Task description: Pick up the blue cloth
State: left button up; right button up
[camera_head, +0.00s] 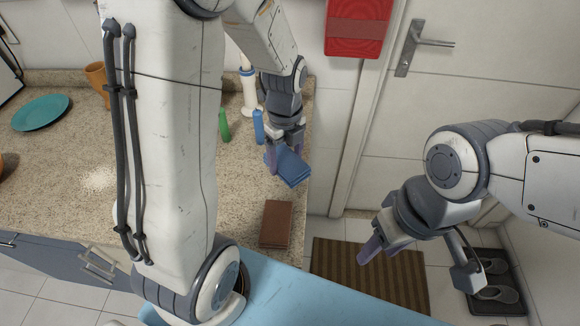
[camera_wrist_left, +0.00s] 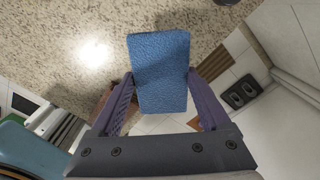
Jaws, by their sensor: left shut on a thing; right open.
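The blue cloth (camera_head: 291,168) is a folded rectangular block near the right end of the speckled counter in the head view. My left gripper (camera_head: 285,156) is at the cloth, its fingers on either side of it. In the left wrist view the cloth (camera_wrist_left: 160,72) sits between the two purple fingers (camera_wrist_left: 160,103), which are shut on it. Floor shows past its lower part, and I cannot tell whether it touches the counter. My right gripper (camera_head: 383,240) is open and empty, over the floor side to the right of the counter.
A brown block (camera_head: 276,224) lies near the counter's front right. A green bottle (camera_head: 224,124), a blue bottle (camera_head: 258,126) and a white dispenser (camera_head: 248,95) stand behind. A teal plate (camera_head: 41,112) and an orange cup (camera_head: 97,75) are left. A door (camera_head: 470,90) is right.

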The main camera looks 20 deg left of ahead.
pick_arm(q)
jog(key=s+d+r, duration=0.3)
jog(key=d+r, duration=0.3)
jog(key=d, duration=0.5)
jog(key=shift+r+b, duration=0.25)
jog(key=shift+b, duration=0.05)
